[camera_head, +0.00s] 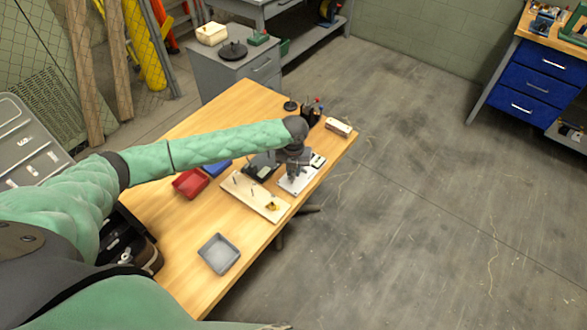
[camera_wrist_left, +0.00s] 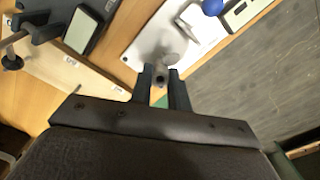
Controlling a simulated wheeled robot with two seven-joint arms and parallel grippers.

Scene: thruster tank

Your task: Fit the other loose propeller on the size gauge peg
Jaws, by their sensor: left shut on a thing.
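My left gripper (camera_head: 297,170) is over the white plate (camera_head: 290,187) near the table's right edge. In the left wrist view its fingers (camera_wrist_left: 160,88) are shut on a small grey piece, seemingly the hub of a grey propeller (camera_wrist_left: 172,57). The propeller is blurred against the white plate, and I cannot tell whether it touches it. A pale board (camera_head: 243,190) with thin upright pegs lies left of the plate; a yellow propeller (camera_head: 272,206) is at its near right end. Labels on the board show in the left wrist view (camera_wrist_left: 72,62). My right gripper is not in view.
A red tray (camera_head: 190,183), a blue tray (camera_head: 216,167) and a grey tray (camera_head: 219,255) stand on the table. A dark device (camera_head: 262,166) is beside the gripper. A pen holder (camera_head: 312,115) and a white box (camera_head: 338,127) stand behind.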

